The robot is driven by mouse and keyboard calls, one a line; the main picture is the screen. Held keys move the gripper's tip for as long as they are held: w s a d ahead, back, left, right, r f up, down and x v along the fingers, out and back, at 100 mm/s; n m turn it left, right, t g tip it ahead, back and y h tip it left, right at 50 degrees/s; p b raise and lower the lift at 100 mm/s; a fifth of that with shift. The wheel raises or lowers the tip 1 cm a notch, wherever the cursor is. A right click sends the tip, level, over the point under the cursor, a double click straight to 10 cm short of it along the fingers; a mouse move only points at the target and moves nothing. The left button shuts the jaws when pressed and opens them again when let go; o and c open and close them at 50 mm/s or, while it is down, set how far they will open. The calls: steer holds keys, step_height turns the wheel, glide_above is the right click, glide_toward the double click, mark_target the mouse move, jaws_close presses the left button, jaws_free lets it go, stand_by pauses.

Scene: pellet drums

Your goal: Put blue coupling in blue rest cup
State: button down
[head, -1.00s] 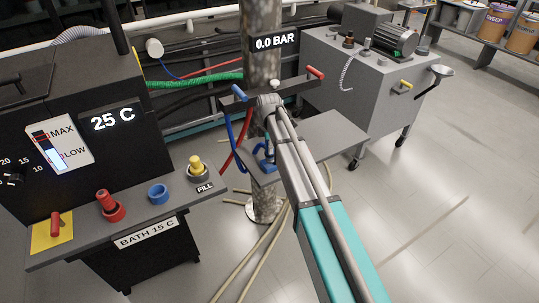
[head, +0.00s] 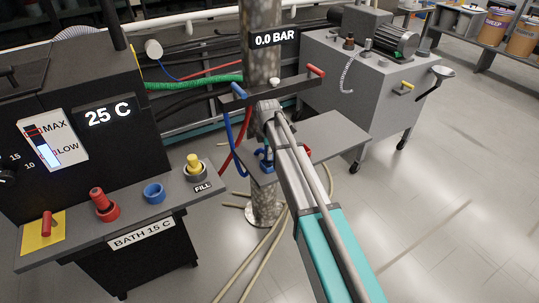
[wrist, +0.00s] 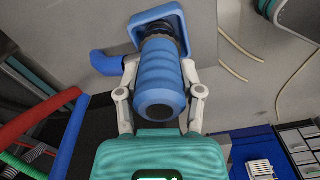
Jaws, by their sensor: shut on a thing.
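The blue coupling (wrist: 160,80) is a ribbed blue cylinder, lying between the two fingers of my gripper (wrist: 160,68) in the wrist view. My gripper is shut on it. Its far end meets a dark collar at a blue square-framed fitting (wrist: 137,32) on the grey plate; I cannot tell whether the two are still joined. A blue hose elbow (wrist: 104,63) comes off to the left. In the head view my arm hides most of the gripper and coupling. The blue rest cup (head: 154,194) stands on the bath's front shelf at the left, and looks empty.
A pole (head: 261,90) and hoses stand behind. A grey cart (head: 350,85) is at the right.

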steer(key=shift+f, duration=0.15)
steer(key=shift+c, duration=1.2)
jaws_free()
step_height(320, 180, up, 12)
steer(key=p, duration=1.2)
steer(key=shift+r, duration=0.2)
